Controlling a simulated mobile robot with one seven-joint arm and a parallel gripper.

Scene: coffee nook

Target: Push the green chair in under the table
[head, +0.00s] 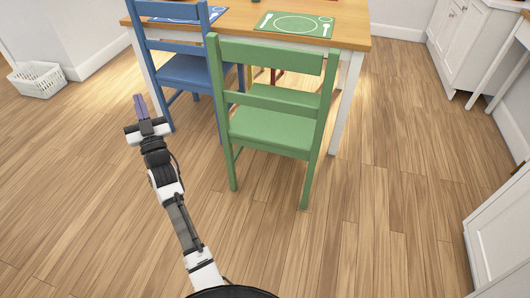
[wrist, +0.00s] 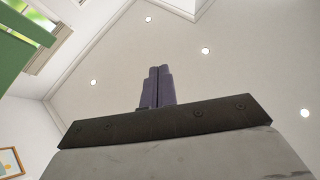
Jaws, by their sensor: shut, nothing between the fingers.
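The green chair (head: 270,125) stands at the near side of the table (head: 345,20), its back toward me. Its seat front reaches toward the table edge, and its back stands clear on my side. My gripper (head: 139,105) is to the left of the green chair, in front of the blue chair, apart from both in the head view. The purple fingers are together and empty, and they point up at the ceiling in the wrist view (wrist: 158,88). A green edge at the upper left of the wrist view (wrist: 22,22) is probably part of the green chair.
A blue chair (head: 185,70) stands left of the green chair at the same table side. A green placemat (head: 297,24) and a blue placemat lie on the table. A white basket (head: 38,80) is at the far left. White cabinets (head: 470,45) line the right. The floor (head: 390,190) to the right is clear.

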